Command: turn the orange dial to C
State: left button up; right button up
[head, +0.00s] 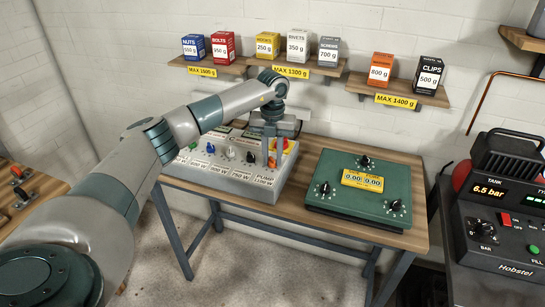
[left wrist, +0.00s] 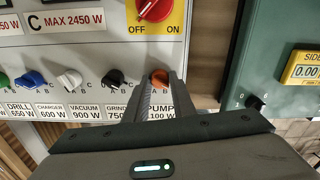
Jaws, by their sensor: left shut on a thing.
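The orange dial (left wrist: 160,77) is at the right end of a row of dials on the grey panel (head: 234,177), above the PUMP label. My left gripper (head: 271,158) reaches down to it from above, with one finger on each side. In the left wrist view the gripper (left wrist: 159,88) is shut on the dial. The fingers hide part of the dial and most letters around it, so I cannot tell which letter it points to. My right gripper is not in view.
Beside the orange dial is a black dial (left wrist: 113,78); white and blue ones lie further left. A red OFF/ON switch (left wrist: 154,8) sits just above. A green box (head: 337,203) with knobs stands to the right on the bench. Loaded shelves hang behind.

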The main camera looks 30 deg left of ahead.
pick_arm(q)
jog(key=shift+r, duration=0.1)
jog(key=o, duration=1)
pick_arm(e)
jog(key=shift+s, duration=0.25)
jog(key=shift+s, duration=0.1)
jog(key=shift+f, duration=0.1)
pick_arm(q)
jog(key=shift+w+r, duration=0.1)
jog(key=shift+r, duration=0.55)
notch_tip(320, 180, up, 7)
jog(key=b, duration=0.2)
jog(key=shift+r+b, duration=0.15)
jog(key=shift+b, duration=0.15)
notch_tip(320, 180, up, 7)
jog(key=b, duration=0.1)
send_over(272, 158)
jog(key=shift+r, duration=0.85)
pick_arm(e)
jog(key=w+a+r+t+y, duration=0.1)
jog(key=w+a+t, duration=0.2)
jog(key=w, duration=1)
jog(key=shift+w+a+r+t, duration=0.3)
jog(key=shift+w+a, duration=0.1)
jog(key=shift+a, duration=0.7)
